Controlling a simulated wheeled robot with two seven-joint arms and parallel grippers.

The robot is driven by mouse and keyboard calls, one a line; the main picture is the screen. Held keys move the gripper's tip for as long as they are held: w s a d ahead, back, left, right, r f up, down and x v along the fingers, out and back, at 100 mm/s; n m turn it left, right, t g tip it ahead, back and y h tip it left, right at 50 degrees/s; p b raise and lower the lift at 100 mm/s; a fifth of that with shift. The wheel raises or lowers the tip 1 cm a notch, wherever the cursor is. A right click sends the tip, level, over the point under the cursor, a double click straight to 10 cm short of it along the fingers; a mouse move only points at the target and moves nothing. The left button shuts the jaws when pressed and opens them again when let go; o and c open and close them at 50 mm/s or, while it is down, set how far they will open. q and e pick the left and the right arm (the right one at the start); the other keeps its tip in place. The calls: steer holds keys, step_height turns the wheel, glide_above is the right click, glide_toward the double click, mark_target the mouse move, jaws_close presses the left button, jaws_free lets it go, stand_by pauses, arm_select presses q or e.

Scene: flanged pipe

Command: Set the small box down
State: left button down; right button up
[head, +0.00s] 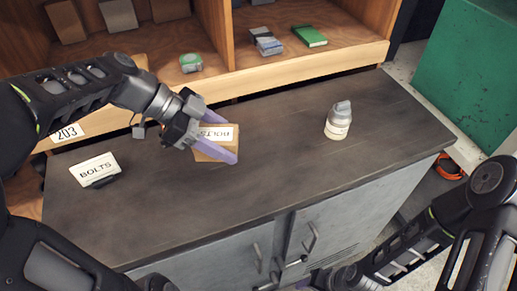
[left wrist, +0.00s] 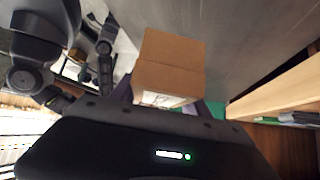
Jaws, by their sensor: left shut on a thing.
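The small box (head: 222,131) is brown cardboard with a white label that reads upside down in the head view. My left gripper (head: 222,137) is shut on it, with one purple finger on its far side and one on its near side. The box is over the grey worktop (head: 270,180), left of its middle; I cannot tell whether it touches the surface. In the left wrist view the box (left wrist: 170,65) sits between the fingers, which are mostly hidden. My right arm shows at the lower right of the head view, but its gripper cannot be made out.
A white bottle (head: 338,122) stands on the worktop to the right. A white BOLTS sign (head: 95,169) stands at the left. Wooden shelves (head: 290,70) with a green book (head: 309,36) and a green-labelled tin (head: 190,62) run behind. The worktop's middle is clear.

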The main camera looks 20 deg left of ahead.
arm_select(q)
steer(key=shift+f+p, duration=0.4)
steer(key=shift+f, duration=2.75)
step_height(320, 180, down, 3)
steer(key=shift+f+p, duration=0.15)
steer(key=shift+p, duration=0.15)
steer(key=shift+f, duration=0.25)
steer(key=shift+f+b, duration=0.15)
steer(key=shift+b, duration=0.15)
steer(key=c, duration=0.5)
jaws_free()
